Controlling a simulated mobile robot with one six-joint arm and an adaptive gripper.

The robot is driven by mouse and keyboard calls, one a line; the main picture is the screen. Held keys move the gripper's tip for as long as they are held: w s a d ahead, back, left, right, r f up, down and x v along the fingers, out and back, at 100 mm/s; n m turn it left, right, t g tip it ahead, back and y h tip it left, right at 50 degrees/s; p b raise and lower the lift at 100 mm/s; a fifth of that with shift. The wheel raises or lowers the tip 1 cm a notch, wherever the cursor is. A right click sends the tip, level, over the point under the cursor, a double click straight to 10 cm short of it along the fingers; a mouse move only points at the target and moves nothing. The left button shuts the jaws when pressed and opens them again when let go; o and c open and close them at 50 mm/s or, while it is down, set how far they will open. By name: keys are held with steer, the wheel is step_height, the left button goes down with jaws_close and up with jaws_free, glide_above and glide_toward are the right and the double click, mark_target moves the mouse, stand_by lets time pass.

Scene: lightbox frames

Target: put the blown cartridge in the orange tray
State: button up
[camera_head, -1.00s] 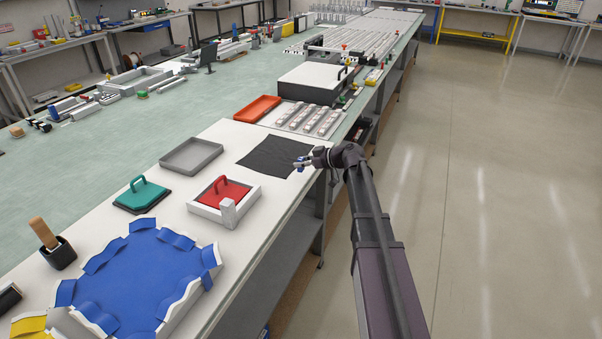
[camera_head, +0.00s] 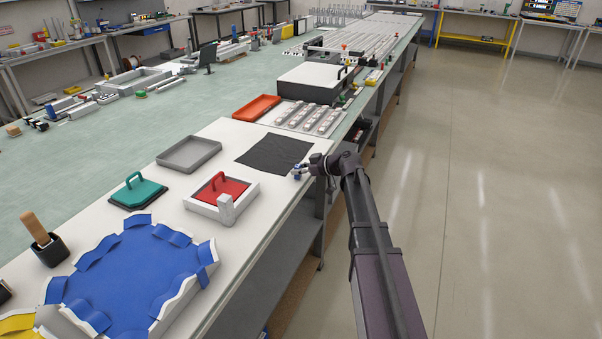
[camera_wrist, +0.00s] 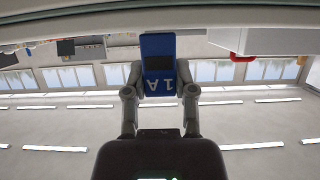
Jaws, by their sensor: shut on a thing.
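A small blue cartridge marked "1 A" (camera_wrist: 158,62), with a dark window, is held between my gripper's two fingers (camera_wrist: 160,82) in the wrist view. In the head view my gripper (camera_head: 300,172) is at the bench's front edge, just off the near right corner of the black mat, with a bit of blue at its tips. The orange tray (camera_head: 257,107) lies farther back on the bench, beyond the mat, and looks empty. I cannot tell from the frames whether the cartridge is blown.
A black mat (camera_head: 262,153) lies flat near my gripper. A grey tray (camera_head: 188,154), a red-lidded white box (camera_head: 221,193), a green-handled lid (camera_head: 138,193) and a blue padded tray (camera_head: 130,275) stand to the left. Grey strips (camera_head: 309,119) lie beside the orange tray.

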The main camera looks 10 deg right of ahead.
steer(key=shift+f, duration=0.15)
steer(key=o, duration=0.8)
steer(key=shift+r, duration=0.2)
steer(key=shift+s+d+r, duration=0.1)
steer(key=shift+p+v, duration=2.35)
steer(key=shift+v, duration=3.5)
